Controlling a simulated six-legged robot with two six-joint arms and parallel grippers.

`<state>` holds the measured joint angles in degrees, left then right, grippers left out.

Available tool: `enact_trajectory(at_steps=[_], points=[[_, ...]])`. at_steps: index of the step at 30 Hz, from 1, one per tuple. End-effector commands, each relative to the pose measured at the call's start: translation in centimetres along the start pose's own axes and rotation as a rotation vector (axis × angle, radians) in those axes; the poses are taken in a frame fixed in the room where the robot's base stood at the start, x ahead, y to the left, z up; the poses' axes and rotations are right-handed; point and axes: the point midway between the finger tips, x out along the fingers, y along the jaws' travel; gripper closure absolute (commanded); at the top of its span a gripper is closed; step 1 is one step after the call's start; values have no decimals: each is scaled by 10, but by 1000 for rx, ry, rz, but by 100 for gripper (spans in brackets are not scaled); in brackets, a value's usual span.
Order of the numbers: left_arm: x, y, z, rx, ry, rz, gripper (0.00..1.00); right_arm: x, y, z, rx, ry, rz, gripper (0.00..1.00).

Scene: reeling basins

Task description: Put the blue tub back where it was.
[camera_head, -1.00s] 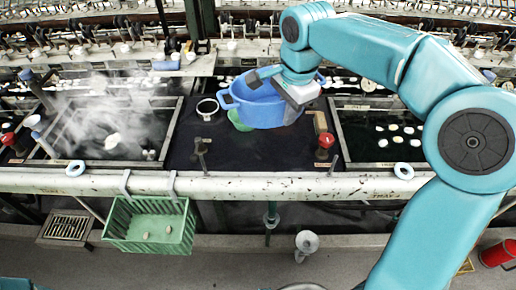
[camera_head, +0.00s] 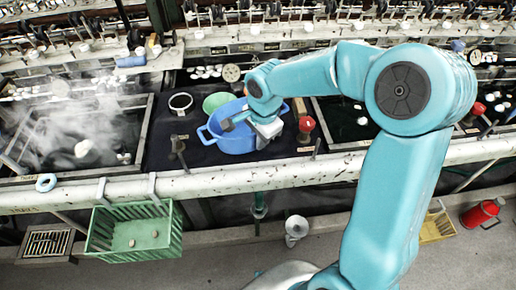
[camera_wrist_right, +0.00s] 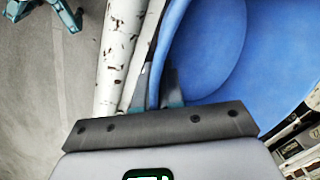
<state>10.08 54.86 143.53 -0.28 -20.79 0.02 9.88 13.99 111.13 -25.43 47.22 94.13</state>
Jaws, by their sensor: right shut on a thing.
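The blue tub (camera_head: 229,139) is over the dark counter between the two basins, close to the front rail; I cannot tell whether it touches the counter. My right gripper (camera_head: 263,131) is shut on the right side of its rim. In the right wrist view the gripper's fingers (camera_wrist_right: 165,92) are at the rim, and the tub (camera_wrist_right: 215,50) fills the upper right. A green bowl (camera_head: 216,101) lies just behind the tub, partly hidden by it. My left gripper is not in view.
A white ring (camera_head: 180,102) and a dark tap (camera_head: 177,148) are left of the tub. A red knob (camera_head: 306,124) stands close on the right. The pale front rail (camera_head: 220,182) runs before it. A green basket (camera_head: 134,232) hangs at the lower left.

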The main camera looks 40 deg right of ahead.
Motion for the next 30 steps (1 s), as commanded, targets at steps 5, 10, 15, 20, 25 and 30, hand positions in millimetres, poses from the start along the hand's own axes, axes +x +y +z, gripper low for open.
enact_trajectory(at_steps=[5, 10, 15, 20, 25, 30], points=[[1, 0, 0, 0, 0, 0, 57, 23, 2, 0, -1, -2, 3, 100], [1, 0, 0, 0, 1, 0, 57, 45, 2, 0, -1, -1, 1, 100], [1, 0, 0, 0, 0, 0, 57, 46, 1, 0, -1, 0, -2, 100], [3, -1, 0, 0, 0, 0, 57, 48, 2, 0, -1, 0, -2, 100], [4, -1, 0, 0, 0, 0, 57, 48, 2, 0, -1, -1, -1, 67], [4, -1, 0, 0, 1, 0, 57, 48, 2, 0, 0, -1, 0, 67]])
